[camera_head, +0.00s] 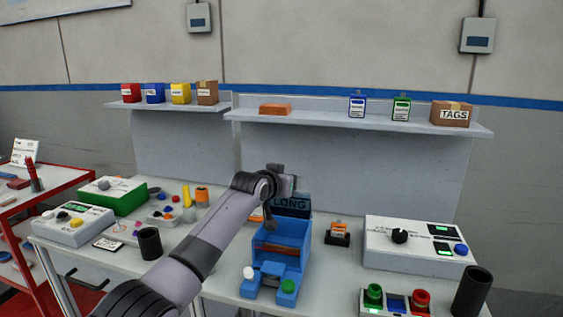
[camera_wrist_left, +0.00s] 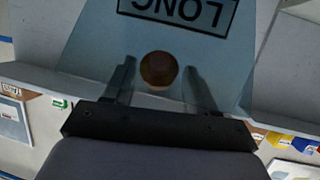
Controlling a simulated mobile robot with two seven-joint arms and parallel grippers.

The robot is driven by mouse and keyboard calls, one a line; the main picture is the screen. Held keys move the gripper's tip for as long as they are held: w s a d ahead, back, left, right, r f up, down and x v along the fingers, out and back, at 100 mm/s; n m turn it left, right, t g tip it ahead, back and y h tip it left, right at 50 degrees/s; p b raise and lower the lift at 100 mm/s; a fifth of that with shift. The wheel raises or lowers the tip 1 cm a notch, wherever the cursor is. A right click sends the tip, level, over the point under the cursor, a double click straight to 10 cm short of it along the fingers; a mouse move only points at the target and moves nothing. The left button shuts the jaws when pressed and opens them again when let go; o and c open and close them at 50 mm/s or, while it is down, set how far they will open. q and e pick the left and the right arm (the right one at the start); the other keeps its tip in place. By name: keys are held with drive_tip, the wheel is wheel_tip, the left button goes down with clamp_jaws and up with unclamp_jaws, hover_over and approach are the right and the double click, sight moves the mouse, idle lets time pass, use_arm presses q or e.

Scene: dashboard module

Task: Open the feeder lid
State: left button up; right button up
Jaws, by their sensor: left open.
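The blue feeder (camera_head: 281,246) stands on the table near the middle of the head view, with a white and a green button on its front. Its bluish see-through lid (camera_head: 294,205), marked "LONG", appears raised at the back, and the box interior shows below it. In the left wrist view the lid (camera_wrist_left: 190,45) fills the upper middle, its lettering upside down. A round brown knob (camera_wrist_left: 158,70) shows between the fingers of my left gripper (camera_wrist_left: 156,80), with gaps on both sides. The gripper is open. In the head view my wrist partly hides the lid's left side.
A white control box (camera_head: 415,243), a button box (camera_head: 395,303) and a dark cup (camera_head: 472,291) stand right of the feeder. A small orange item on a black stand (camera_head: 337,239) is close by. Another dark cup (camera_head: 149,243) is at left. A shelf (camera_head: 360,120) runs behind.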

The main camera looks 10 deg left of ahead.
use_arm(q)
drive_tip(key=shift+s+r+p, duration=0.3)
drive_tip(key=shift+r+p, duration=0.3)
drive_tip(key=shift+r, duration=0.25)
drive_tip(key=shift+s+a+r, duration=0.1)
drive_tip(key=shift+s+r, duration=0.05)
drive_tip(key=shift+s+a+r, duration=0.15)
drive_tip(key=shift+s+r, duration=0.3)
drive_tip(key=shift+r, duration=0.3)
drive_tip(key=shift+s+a+r, duration=0.15)
drive_tip(key=shift+s+r, duration=0.25)
drive_tip(key=shift+r, duration=0.3)
drive_tip(key=shift+s+a+r, duration=0.15)
drive_tip(key=shift+s+r, duration=0.3)
drive_tip(key=shift+r, duration=0.3)
drive_tip(key=b+v, duration=0.1)
drive_tip(key=v, duration=0.6)
drive_tip(key=shift+s, duration=0.1)
